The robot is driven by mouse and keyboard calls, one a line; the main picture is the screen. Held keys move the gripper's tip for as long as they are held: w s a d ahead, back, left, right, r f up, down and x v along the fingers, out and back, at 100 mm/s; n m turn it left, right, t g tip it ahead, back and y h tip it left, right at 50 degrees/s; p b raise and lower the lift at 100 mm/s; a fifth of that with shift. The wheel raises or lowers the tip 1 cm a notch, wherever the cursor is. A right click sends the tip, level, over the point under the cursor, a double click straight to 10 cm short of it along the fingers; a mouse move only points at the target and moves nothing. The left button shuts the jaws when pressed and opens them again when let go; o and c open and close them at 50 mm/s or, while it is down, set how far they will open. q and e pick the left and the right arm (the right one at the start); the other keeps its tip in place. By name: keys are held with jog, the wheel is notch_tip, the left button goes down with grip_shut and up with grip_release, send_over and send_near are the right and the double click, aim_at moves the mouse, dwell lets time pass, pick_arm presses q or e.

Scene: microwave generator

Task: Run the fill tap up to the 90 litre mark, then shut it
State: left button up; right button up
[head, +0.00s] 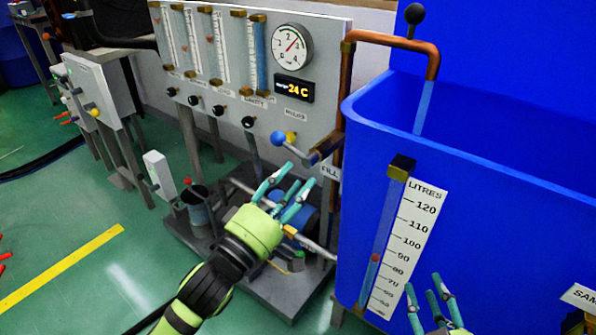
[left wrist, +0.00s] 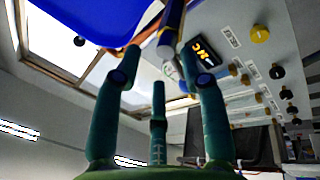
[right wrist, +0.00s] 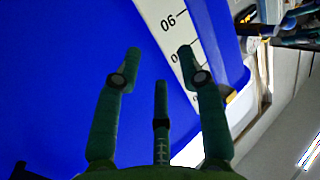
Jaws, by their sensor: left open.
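The fill tap (head: 318,155) is a lever with a blue knob (head: 278,137), beside the FILL label on the panel. My left gripper (head: 292,177) is open and empty, just below the lever. A copper spout (head: 432,62) hangs over the big blue tank (head: 480,150), with a pale blue stream (head: 423,107) below it. The tank's litre scale (head: 407,245) stands beside a sight tube. A red float (head: 375,258) in the tube sits between the 80 and 90 marks, close to 90. My right gripper (head: 432,298) is open and empty, in front of the tank wall.
The panel carries flow tubes (head: 218,45), a round dial (head: 291,46), a 24 C display (head: 294,89) and several black knobs. A yellow knob (head: 291,136) is close to the blue one. Equipment on a grey base (head: 290,290) stands below my left gripper.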

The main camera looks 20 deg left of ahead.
aim_at(295, 152)
pick_arm(q)
jog(key=w+n+y, duration=0.1)
jog(key=w, duration=0.1)
jog(key=w+a+r+y, duration=0.1)
jog(key=w, duration=0.1)
jog(key=w+r+n+y+b, duration=0.1)
jog(key=w, duration=0.1)
jog(key=shift+w+a+r+n, duration=0.1)
jog(key=shift+a+r+n, duration=0.15)
jog(key=shift+n, duration=0.05)
jog(key=shift+w+r, duration=0.1)
jog(key=shift+w, duration=0.3)
pick_arm(e)
notch_tip(295, 152, up, 8)
jog(key=s+a+t+y, duration=0.1)
jog(key=s+t+y, duration=0.1)
jog(key=t, duration=0.2)
jog(key=shift+a+n+y, duration=0.3)
jog(key=shift+a+n, duration=0.05)
jog(key=shift+n, duration=0.05)
jog(key=shift+f, duration=0.1)
pick_arm(q)
grip_shut()
